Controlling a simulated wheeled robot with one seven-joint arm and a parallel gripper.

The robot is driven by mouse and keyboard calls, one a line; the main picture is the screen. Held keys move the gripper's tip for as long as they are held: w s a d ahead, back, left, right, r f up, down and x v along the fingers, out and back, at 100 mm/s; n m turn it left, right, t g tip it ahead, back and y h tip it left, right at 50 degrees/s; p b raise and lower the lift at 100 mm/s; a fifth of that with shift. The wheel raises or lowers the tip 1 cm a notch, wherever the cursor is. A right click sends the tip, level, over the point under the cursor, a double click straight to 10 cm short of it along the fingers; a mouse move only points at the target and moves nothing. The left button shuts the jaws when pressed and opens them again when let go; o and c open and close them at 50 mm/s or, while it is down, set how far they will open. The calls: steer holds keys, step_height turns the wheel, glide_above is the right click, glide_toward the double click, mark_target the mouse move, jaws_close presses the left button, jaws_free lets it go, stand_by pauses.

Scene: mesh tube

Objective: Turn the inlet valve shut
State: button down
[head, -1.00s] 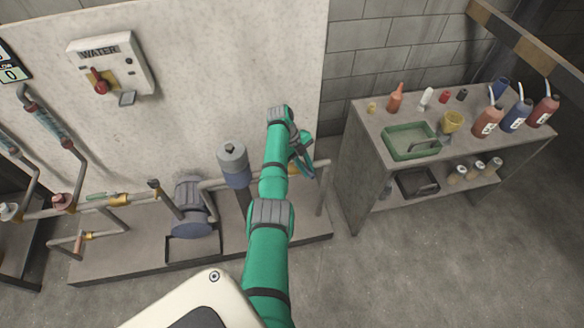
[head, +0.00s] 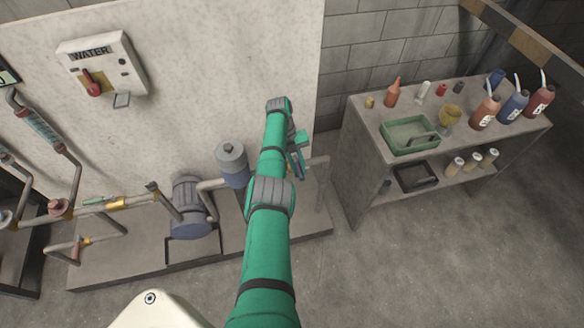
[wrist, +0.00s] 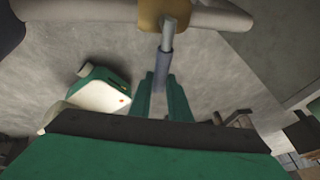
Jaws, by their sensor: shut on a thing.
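The inlet valve shows in the wrist view as a brass body (wrist: 163,14) on a pale pipe, with a metal stem and a blue-grey lever handle (wrist: 163,68). The lever runs from the body down the picture to my gripper (wrist: 162,92). My gripper's two green fingers are shut on the end of the lever, one on each side. In the head view my gripper (head: 298,163) is partly behind my green arm, near the right end of the pipework. The valve is hidden there, and the lever's exact angle to the pipe is hard to tell.
A pump (head: 189,207) and a grey-capped cylinder (head: 232,163) stand left of my arm. A water switch box (head: 103,68) hangs on the panel. At right, a workbench (head: 370,135) holds a green tray (head: 388,146) and bottles. The floor between is clear.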

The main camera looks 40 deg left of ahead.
steer(key=shift+s, duration=0.1)
stand_by(0.3)
steer(key=c, duration=1.6)
jaws_free()
steer(key=shift+c, duration=0.2)
steer(key=v, duration=1)
steer(key=shift+a+r, duration=0.2)
steer(key=shift+r, duration=0.1)
